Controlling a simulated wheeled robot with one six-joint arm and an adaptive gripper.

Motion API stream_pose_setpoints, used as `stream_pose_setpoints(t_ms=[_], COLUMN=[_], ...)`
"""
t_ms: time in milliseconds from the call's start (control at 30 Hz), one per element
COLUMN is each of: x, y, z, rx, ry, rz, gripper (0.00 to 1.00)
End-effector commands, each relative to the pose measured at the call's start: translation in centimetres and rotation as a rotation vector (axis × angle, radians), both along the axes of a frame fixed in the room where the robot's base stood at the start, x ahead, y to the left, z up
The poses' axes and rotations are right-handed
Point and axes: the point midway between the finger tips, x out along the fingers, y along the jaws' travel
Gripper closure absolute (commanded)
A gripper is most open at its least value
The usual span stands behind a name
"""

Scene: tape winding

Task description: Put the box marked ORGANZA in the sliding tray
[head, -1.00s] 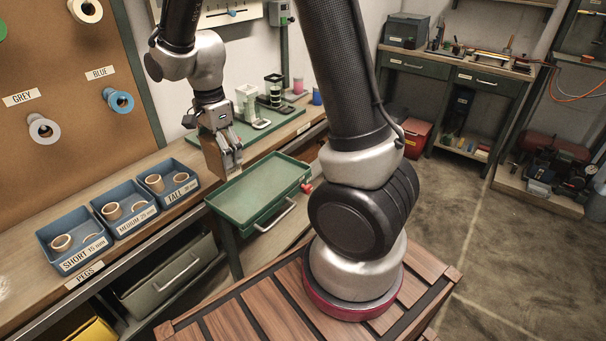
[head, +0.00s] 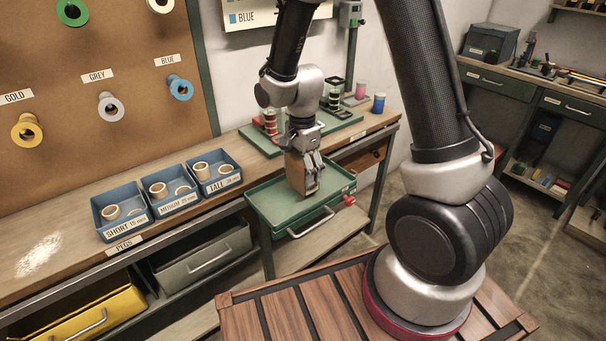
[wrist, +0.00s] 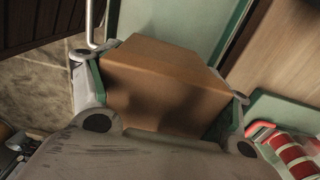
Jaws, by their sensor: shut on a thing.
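My gripper (head: 305,165) is shut on a brown cardboard box (head: 296,172) and points downward. In the head view the box is over the green sliding tray (head: 264,213), towards its back right part. I cannot tell whether the box touches the tray floor. In the wrist view the box (wrist: 165,80) sits between the two fingers, with a plain brown face showing. No marking can be read on it. The tray is pulled out from the bench front and has a metal handle (head: 311,222) and a red knob (head: 349,200).
Blue peg bins (head: 173,203) stand on the bench to the left of the tray. A green board (head: 343,123) with spools lies behind it. Coloured spools hang on the pegboard (head: 140,60). My wooden-topped base is in front of the tray.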

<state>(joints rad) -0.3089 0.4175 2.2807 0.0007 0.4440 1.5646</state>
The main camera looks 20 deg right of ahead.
Motion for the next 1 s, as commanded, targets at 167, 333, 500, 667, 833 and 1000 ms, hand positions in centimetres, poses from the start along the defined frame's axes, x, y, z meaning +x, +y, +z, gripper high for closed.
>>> stream_pose_setpoints(t_ms=[167, 333, 500, 667, 833, 1000], x=[0.0, 0.0, 0.0, 0.0, 0.0, 0.0], y=[0.0, 0.0, 0.0, 0.0, 0.0, 0.0], z=[-1.9, -1.8, -2.1, -2.1, -2.0, -1.8], rx=[0.0, 0.0, 0.0, 0.0, 0.0, 0.001], ry=[0.0, -0.001, 0.0, 0.0, 0.0, -0.002], rz=[0.0, 0.0, 0.0, 0.0, -0.001, 0.0], gripper=[0.65, 0.65, 0.16, 0.01, 0.01, 0.01])
